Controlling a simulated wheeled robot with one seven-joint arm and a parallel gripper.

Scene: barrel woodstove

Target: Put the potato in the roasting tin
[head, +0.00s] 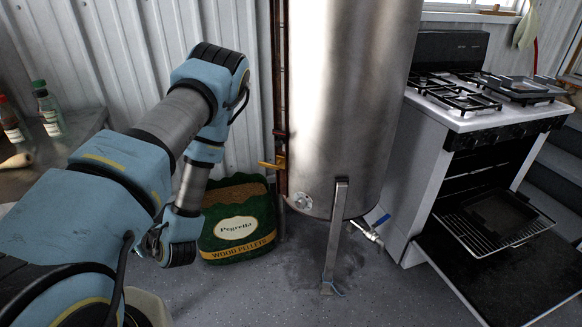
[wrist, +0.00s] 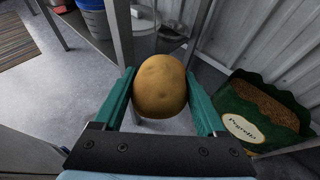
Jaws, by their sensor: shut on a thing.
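The potato (wrist: 160,86) is brown and round, and it sits between the two green fingers of my gripper (wrist: 161,80) in the wrist view. My gripper is shut on it and holds it above the floor. In the head view my forearm and wrist hide the potato. A dark, shallow rectangular tin (head: 497,214), which looks like the roasting tin, rests on the wire rack of the open oven at the right. It is well to the right of my arm and looks empty.
A tall metal tank (head: 345,90) on legs stands between my arm and the stove (head: 430,165). The oven door (head: 500,275) is folded down. A wood pellet bag (head: 237,225) stands by the wall. Bottles (head: 47,110) stand on a counter at left. Floor before the tank is clear.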

